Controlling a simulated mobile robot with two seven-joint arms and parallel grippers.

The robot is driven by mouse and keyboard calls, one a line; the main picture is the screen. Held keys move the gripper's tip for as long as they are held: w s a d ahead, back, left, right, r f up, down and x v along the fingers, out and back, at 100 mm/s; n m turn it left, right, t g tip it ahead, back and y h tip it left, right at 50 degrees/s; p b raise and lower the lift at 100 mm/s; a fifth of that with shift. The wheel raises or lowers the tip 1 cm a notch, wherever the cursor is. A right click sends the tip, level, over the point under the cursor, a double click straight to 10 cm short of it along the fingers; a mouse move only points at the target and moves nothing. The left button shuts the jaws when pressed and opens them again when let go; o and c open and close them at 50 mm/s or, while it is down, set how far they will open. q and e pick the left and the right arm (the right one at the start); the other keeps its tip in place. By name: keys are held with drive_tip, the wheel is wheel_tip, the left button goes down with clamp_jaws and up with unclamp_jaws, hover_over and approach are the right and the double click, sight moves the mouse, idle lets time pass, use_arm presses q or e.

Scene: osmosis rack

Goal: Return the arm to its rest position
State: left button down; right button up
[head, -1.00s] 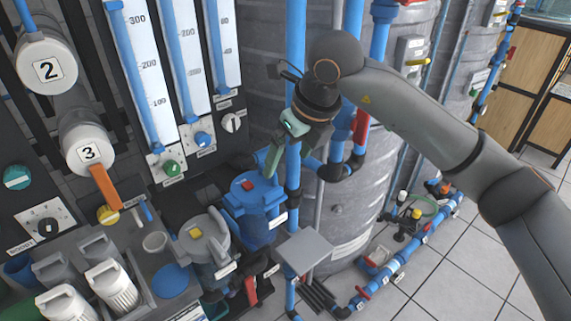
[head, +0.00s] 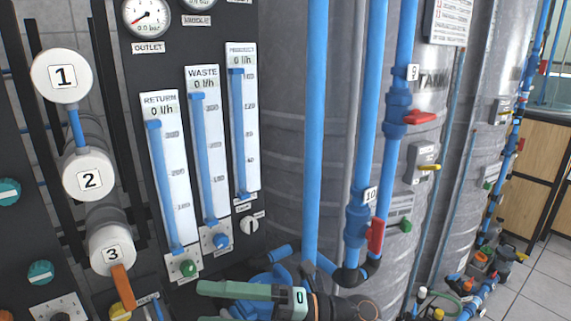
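My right gripper (head: 222,290), with pale green fingers, is at the bottom centre of the head view. It points left, in front of the blue filter housing (head: 265,283). Its dark wrist (head: 335,304) is at the bottom edge, and most of the arm is out of view. I see nothing held, but the lower part of the gripper is hard to make out, so its opening is unclear. My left gripper is not in view.
The flow meter panel (head: 208,150) and white cylinders numbered 1 (head: 62,75), 2 (head: 89,174) and 3 (head: 113,249) stand at the left. Blue vertical pipes (head: 316,120) with red-handled valves (head: 376,236) and grey tanks (head: 280,140) stand behind and to the right of my gripper.

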drive_tip(key=w+d+f+m+t+h+p, duration=0.4)
drive_tip(key=d+f+m+t+h, duration=1.05)
drive_tip(key=m, duration=1.45)
drive_tip(key=s+d+f+m+g+h, duration=0.1)
drive_tip(key=s+d+f+m+g, duration=0.1)
drive_tip(key=s+d+f, duration=0.4)
drive_tip(key=s+d+f+m+g+h, duration=0.2)
drive_tip(key=s+d+f+m, duration=0.3)
drive_tip(key=s+f, duration=0.5)
wheel_tip(320, 180, down, 3)
drive_tip(key=shift+d+f+p, duration=0.1)
drive_tip(key=shift+d+p, duration=0.25)
drive_tip(key=shift+d, duration=0.05)
drive_tip(key=shift+s, duration=0.1)
